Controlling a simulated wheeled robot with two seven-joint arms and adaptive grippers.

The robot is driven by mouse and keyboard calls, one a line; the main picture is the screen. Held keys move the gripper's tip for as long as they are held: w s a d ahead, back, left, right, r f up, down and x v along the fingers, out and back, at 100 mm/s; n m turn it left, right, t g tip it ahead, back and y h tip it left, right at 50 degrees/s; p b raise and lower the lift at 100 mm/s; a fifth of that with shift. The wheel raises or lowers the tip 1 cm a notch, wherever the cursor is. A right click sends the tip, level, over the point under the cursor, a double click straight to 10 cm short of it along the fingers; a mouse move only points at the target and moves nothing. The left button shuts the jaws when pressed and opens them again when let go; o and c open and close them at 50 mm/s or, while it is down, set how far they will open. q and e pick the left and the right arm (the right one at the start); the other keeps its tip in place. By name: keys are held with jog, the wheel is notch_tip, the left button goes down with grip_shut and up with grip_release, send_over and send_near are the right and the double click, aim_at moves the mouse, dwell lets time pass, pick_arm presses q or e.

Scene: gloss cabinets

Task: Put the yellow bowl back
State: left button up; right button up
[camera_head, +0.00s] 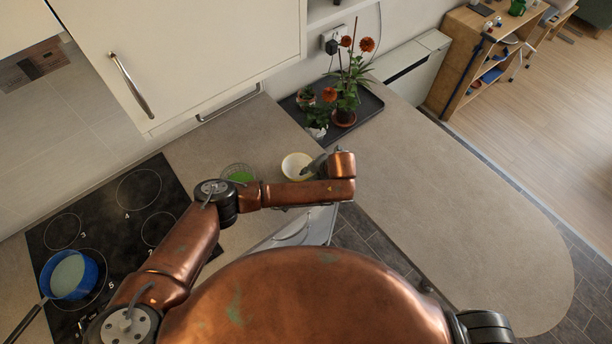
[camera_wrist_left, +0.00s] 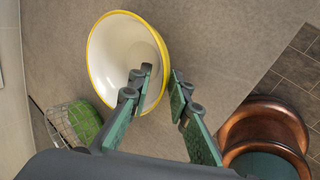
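The yellow bowl (camera_head: 294,164) stands on the counter, white inside with a yellow rim; it fills the upper middle of the left wrist view (camera_wrist_left: 115,48). My left gripper (camera_head: 312,166) is at the bowl's right side. In the left wrist view my left gripper (camera_wrist_left: 161,70) is open, with one finger over the bowl's inside and the other outside its rim. The bowl's edge shows between the fingers; I cannot tell whether they touch it. My arm hides part of the counter below the bowl. My right gripper is out of view.
A plant tray (camera_head: 368,103) lies behind. A blue pot (camera_head: 92,275) sits on the hob. A cabinet (camera_head: 190,45) overhangs. The right counter (camera_head: 460,220) is clear.

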pick_arm(q)
jog(key=shift+r, duration=0.15)
jog(key=v, duration=1.2)
jog(key=shift+b, duration=0.4)
